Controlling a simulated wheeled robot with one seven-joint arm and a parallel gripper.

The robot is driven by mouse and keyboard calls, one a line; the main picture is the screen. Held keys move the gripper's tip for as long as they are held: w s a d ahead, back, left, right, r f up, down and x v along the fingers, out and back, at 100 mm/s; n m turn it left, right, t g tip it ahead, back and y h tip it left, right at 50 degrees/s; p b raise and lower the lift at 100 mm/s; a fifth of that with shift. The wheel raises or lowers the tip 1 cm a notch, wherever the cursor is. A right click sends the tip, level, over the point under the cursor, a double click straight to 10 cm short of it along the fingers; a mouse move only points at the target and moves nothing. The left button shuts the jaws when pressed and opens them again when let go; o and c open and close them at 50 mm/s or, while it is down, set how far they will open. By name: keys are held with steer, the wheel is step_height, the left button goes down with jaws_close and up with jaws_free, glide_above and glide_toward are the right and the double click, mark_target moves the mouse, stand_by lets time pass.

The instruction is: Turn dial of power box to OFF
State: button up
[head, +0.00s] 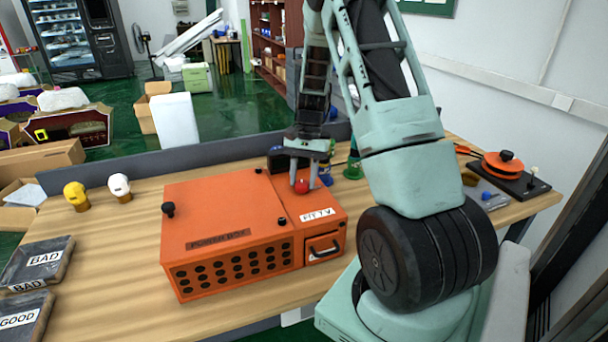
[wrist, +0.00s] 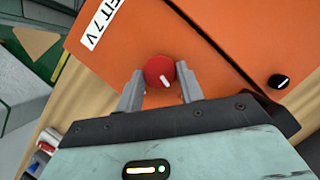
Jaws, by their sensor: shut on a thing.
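The orange power box (head: 225,215) stands on the wooden table, and its top fills much of the wrist view (wrist: 225,45). The red dial (head: 301,187) sits on its top at the right side, behind the "FIT 7 V" label. In the wrist view the dial (wrist: 158,70) is round and red with a white pointer mark slanting down to the right. My gripper (head: 302,180) reaches down from above with one finger on each side of the dial. In the wrist view my gripper (wrist: 160,86) is shut on it. No OFF marking is legible.
A black knob (head: 168,209) stands on the box's left side. Small colored items stand behind the box. An orange device (head: 503,165) sits at the right.

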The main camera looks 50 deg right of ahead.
steer(key=shift+w+a+n+g+h+p, duration=0.15)
steer(key=shift+n+g+h+p, duration=0.25)
steer(key=shift+n, duration=1.1)
steer(key=o, duration=1)
steer(key=b+v, duration=0.3)
steer(key=v, duration=1.4)
steer(key=shift+w+d+r, duration=0.1)
steer(key=shift+w+d, duration=0.1)
steer(key=shift+d, duration=0.05)
